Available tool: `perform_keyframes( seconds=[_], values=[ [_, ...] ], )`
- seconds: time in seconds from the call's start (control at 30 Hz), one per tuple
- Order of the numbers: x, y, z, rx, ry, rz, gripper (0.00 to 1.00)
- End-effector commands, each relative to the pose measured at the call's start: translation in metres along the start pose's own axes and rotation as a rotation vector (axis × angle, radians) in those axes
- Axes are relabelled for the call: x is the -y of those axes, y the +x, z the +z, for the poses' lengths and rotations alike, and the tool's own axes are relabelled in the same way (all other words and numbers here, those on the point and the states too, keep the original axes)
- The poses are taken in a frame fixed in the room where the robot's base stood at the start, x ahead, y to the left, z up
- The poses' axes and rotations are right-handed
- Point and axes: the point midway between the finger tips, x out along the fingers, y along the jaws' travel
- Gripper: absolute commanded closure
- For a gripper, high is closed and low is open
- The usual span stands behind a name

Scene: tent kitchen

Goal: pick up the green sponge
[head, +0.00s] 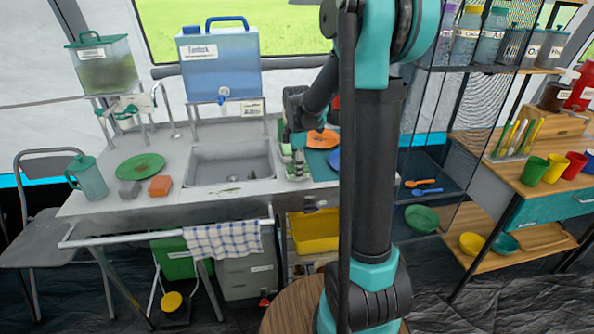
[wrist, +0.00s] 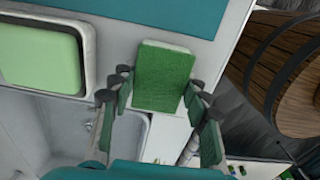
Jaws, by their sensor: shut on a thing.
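The green sponge (wrist: 165,80) is a block with a textured dark green face and a paler edge at its top. In the wrist view it sits between the two fingers of my gripper (wrist: 160,84), which is shut on it from left and right. In the head view my gripper (head: 298,164) points down over the counter just right of the sink. The sponge is too small and too covered there to make out clearly. I cannot tell whether it touches the surface below.
The sink (head: 230,163) lies left of my gripper. A green plate (head: 140,167), a grey block (head: 130,190) and an orange block (head: 160,186) lie on the left counter. A blue water container (head: 219,62) stands behind the sink.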

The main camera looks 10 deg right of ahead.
Motion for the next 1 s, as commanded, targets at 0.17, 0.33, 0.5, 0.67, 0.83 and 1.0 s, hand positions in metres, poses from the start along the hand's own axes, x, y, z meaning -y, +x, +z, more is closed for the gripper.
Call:
perform_keyframes(
  seconds=[0.17,0.33,0.5,0.67,0.83,1.0],
  values=[
    [0.0,-0.009,0.0,0.0,0.0,0.0,0.71],
    [0.001,-0.033,0.0,0.0,0.0,0.0,0.71],
    [0.0,-0.079,0.0,0.0,0.0,0.0,0.71],
    [0.001,-0.123,0.0,0.0,0.0,0.0,0.71],
    [0.0,-0.162,0.0,0.0,0.0,0.0,0.71],
    [0.0,-0.186,0.0,0.0,0.0,0.0,0.71]
  ],
)
